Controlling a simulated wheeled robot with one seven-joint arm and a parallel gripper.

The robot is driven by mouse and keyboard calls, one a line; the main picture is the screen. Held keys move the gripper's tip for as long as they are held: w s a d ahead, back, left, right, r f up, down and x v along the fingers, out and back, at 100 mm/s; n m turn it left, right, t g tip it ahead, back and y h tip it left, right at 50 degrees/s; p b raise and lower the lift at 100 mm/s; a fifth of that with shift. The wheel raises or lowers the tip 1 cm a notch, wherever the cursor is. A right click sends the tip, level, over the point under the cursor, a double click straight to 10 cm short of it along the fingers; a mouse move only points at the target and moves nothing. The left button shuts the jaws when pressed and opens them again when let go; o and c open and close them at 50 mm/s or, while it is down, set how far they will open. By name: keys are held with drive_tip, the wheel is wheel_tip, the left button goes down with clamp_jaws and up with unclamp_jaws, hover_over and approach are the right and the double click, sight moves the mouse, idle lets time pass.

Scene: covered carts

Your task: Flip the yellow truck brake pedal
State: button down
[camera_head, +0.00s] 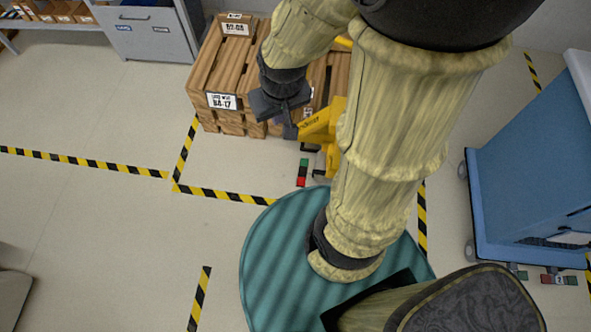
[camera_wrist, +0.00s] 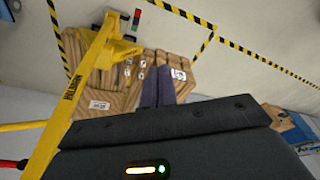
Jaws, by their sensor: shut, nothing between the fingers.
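The yellow truck (camera_head: 318,127) stands in front of the wooden pallets in the head view, largely hidden behind my arm. Its yellow frame (camera_wrist: 92,58) runs down the left of the wrist view. Small dark parts sit at its foot (camera_head: 310,147) beside a green and red piece (camera_head: 302,172) near the floor. The same green and red piece shows at the top of the wrist view (camera_wrist: 137,18). I cannot make out the brake pedal or its position. My gripper (camera_head: 290,132) is shut and empty, left of the truck. Its purple fingers (camera_wrist: 158,84) point toward the pallets.
Wooden pallets (camera_head: 207,75) with white labels stand behind my gripper. A blue cart (camera_head: 520,165) is on the right, with green and red pieces at its base. A grey cabinet (camera_head: 150,38) is at the back left. The taped floor on the left is open.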

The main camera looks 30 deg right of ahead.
idle(0.3)
drive_tip(key=w+d+f+n+g+b, duration=0.1)
drive_tip(key=w+d+f+n+b, duration=0.1)
drive_tip(key=w+f+b, duration=0.6)
drive_tip(key=w+d+f+n+b, duration=0.1)
drive_tip(key=d+f+b, duration=0.1)
drive_tip(key=f+b, duration=0.75)
drive_tip(key=w+d+f+n+g+b, duration=0.15)
drive_tip(key=w+f+b, duration=0.35)
drive_tip(key=f, duration=0.7)
drive_tip(key=w+d+f+n+b, duration=0.2)
drive_tip(key=f+b, duration=0.5)
drive_tip(key=f, duration=0.6)
drive_tip(key=w+d+f+n+g+b, duration=0.1)
drive_tip(key=d+f+b, duration=0.4)
drive_tip(key=f, duration=0.9)
drive_tip(key=w+d+f+n+y+b, duration=0.1)
drive_tip(key=w+d+f+n+b, duration=0.2)
drive_tip(key=f+b, duration=0.7)
wheel_tip(320, 180, down, 4)
drive_tip(key=shift+w+d+r+n+g+b, duration=0.25)
drive_tip(key=shift+w+d+n+g+b, duration=0.15)
drive_tip(key=shift+w+d, duration=0.35)
